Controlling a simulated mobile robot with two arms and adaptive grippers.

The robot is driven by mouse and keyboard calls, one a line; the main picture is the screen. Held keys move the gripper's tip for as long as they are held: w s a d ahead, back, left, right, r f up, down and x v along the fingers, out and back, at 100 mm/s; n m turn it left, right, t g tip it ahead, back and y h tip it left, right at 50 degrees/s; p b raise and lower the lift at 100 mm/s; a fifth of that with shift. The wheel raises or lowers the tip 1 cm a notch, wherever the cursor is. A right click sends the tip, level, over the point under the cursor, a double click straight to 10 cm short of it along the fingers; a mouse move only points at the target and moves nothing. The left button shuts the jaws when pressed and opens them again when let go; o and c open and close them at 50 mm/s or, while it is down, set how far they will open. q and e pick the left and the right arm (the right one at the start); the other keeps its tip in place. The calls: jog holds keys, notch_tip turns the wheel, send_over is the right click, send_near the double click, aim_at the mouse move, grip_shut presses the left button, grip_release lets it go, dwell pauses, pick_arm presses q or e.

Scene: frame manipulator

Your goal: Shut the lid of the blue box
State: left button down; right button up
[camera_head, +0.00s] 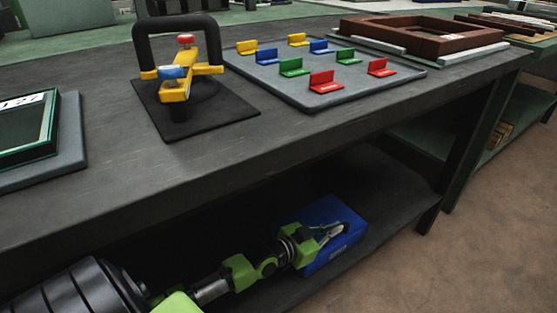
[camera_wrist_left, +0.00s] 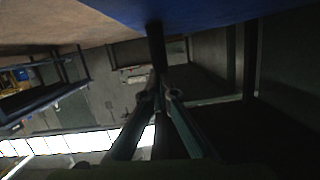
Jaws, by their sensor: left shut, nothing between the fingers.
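The blue box (camera_head: 348,218) sits on the lower shelf under the dark workbench. My left arm reaches in below the tabletop from the left. My left gripper (camera_head: 337,232) is shut and empty, with its fingertips at the box and overlapping its near side in the head view. I cannot tell whether they touch it. The box's upper surface looks flat, but the lid's edge cannot be made out. In the left wrist view, a blue surface (camera_wrist_left: 215,12) fills part of the top edge, beyond my dark fingers. My right gripper is not in view.
The tabletop (camera_head: 270,130) above the shelf carries a grey tray (camera_head: 335,98) of coloured brackets, a yellow fixture (camera_head: 178,88) on a black plate and a brown frame (camera_head: 425,36). A table leg (camera_head: 440,195) stands right of the box. Brown floor (camera_head: 490,250) is clear.

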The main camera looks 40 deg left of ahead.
pick_arm(q)
jog(key=shift+s+d+f, duration=0.1)
jog(key=shift+f, duration=0.1)
dwell(0.3)
jog(key=shift+s, duration=0.1)
jog(key=shift+s, duration=0.25)
jog(key=v, duration=1.1)
jog(key=shift+r, duration=0.25)
jog(key=shift+s, duration=0.1)
